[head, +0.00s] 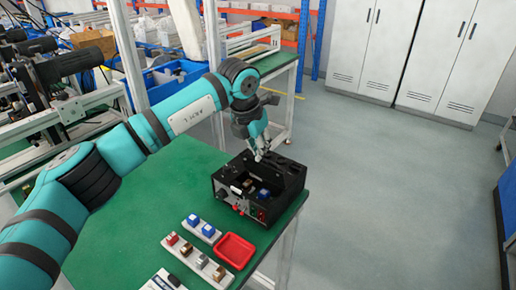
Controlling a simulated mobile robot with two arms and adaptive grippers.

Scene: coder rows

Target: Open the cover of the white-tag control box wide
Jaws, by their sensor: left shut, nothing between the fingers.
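The black control box (226,188) stands near the right edge of the green table. Its top looks open on the left part, and small parts, one of them blue (264,193), show inside. A dark panel (287,171) with round marks lies at its back right; I cannot tell surely whether it is the cover. A white tag cannot be made out clearly on the box. My left gripper (259,156) points down at the back edge of the box, shut and empty; whether it touches the box is unclear. My right gripper is not in view.
A red tray (235,251) and light racks with small blue (208,230), red and brown blocks sit in front of the box on the green table (125,235). A white card (163,281) lies at the front. Floor right of the table is clear; white cabinets (440,55) stand behind.

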